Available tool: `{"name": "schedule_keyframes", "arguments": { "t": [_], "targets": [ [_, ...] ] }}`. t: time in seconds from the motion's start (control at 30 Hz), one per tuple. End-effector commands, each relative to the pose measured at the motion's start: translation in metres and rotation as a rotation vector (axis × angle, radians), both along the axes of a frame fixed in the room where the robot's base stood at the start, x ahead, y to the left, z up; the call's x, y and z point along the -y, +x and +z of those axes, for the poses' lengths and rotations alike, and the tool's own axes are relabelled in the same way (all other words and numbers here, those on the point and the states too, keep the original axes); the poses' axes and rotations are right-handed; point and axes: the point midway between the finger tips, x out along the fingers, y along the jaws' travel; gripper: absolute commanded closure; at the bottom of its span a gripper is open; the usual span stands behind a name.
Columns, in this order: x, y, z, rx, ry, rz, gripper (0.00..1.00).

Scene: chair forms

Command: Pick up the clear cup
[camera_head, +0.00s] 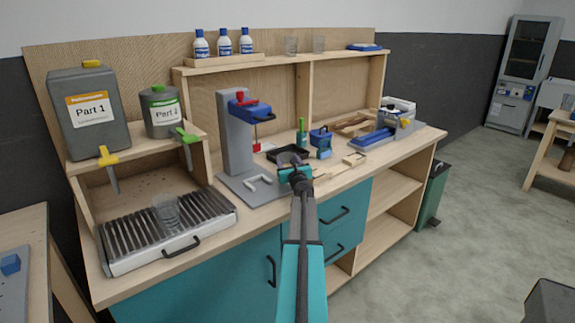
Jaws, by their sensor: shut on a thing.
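My arm reaches forward over the workbench, and my gripper (292,170) is above its middle, in front of a black tray. The gripper is shut on a small see-through cup (288,158), which shows just beyond the jaws. The wrist hides part of this cup, and its tilt is hard to tell. Another clear cup (166,213) stands on the slatted metal drip grate at the left, well apart from the gripper. Two more clear cups, one at the left (291,46) and one at the right (318,44), stand on the top shelf.
A grey stand with a blue and red clamp (236,140) rises just left of my gripper. Grey Part 1 (90,135) and Part 2 containers with taps stand at the left. A black tray (285,152), blue tools and a blue-grey machine (385,128) occupy the bench. Open floor lies right.

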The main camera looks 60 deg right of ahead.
Motion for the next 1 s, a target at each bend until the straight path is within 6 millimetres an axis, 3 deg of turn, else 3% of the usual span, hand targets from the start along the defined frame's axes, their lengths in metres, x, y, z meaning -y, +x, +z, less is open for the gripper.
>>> {"name": "schedule_keyframes", "arguments": {
  "t": [0.27,0.7,1.0],
  "targets": [
    [0.0,0.0,0.02,0.001,-0.002,0.0,0.61],
    [0.0,0.0,0.082,0.0,-0.003,0.0,0.61],
    [0.0,0.0,0.1,0.001,-0.001,0.0,0.61]
  ]
}}
